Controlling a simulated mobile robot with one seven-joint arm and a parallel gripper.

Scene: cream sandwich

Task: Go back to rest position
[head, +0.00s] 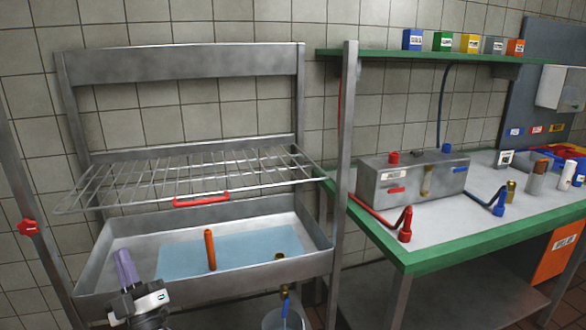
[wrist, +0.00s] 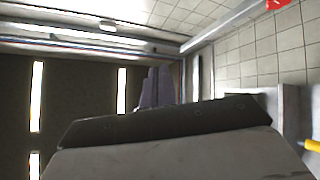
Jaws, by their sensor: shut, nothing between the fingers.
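My gripper (head: 121,254) is at the lower left of the head view, with its purple fingers pointing up and pressed together. It is shut and empty, by the front left part of the steel sink basin (head: 93,266). In the wrist view the two purple fingers (wrist: 156,80) stand side by side, partly hidden by the dark gripper body. That camera looks up toward the dark ceiling with bright lights and the tiled wall.
A wire rack (head: 150,182) with a red handle (head: 201,199) spans above the basin. An orange tube (head: 210,250) stands in the basin. Steel posts (head: 343,150) frame it. At right, a green-edged bench (head: 440,262) carries a metal box (head: 412,182). A bucket (head: 284,320) is below.

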